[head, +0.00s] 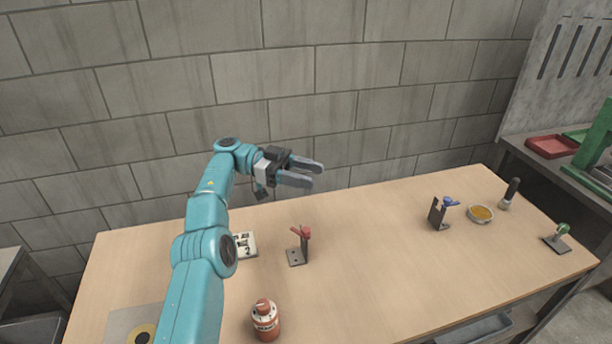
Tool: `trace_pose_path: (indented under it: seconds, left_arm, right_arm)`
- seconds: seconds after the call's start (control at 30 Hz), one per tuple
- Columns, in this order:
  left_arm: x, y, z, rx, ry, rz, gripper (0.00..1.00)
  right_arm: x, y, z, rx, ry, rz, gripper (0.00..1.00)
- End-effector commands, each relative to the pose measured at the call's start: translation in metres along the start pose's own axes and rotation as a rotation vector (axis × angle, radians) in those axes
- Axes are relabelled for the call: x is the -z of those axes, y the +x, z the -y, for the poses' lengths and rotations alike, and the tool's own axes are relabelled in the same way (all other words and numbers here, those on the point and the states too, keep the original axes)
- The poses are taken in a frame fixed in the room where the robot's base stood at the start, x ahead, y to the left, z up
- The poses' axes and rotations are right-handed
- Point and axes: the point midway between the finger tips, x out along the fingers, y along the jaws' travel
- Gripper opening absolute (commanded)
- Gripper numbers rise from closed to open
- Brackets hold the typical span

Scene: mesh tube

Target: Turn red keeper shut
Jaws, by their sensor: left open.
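The red keeper (303,232) is a small red lever on top of a dark upright bracket (304,249), whose flat foot rests on the wooden table left of its middle. Whether the keeper is turned open or shut is too small to tell. My left gripper (317,173) is above the table's back edge, up and behind the red keeper, apart from it. Its two grey fingers point right, spread with a gap and nothing between them. My right gripper does not show.
At right are a blue-topped bracket (439,214), a yellow dish (481,214), a dark-handled brush (510,194) and a green-knobbed part (559,238). The table's middle is clear.

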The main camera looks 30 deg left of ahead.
Motion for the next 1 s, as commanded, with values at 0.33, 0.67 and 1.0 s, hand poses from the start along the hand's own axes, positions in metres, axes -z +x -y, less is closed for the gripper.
trace_pose_path:
  seconds: [0.33, 0.67, 1.0]
  left_arm:
    - [0.018, 0.000, 0.000, 0.000, 0.000, 0.000, 0.50]
    - [0.018, 0.000, 0.006, 0.028, 0.064, 0.000, 0.52]
    - [-0.036, -0.001, 0.059, 0.378, 0.106, -0.134, 0.52]
  right_arm:
    - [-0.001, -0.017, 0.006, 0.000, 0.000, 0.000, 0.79]
    - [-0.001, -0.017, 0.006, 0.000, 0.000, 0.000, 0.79]
    - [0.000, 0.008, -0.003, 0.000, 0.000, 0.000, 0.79]
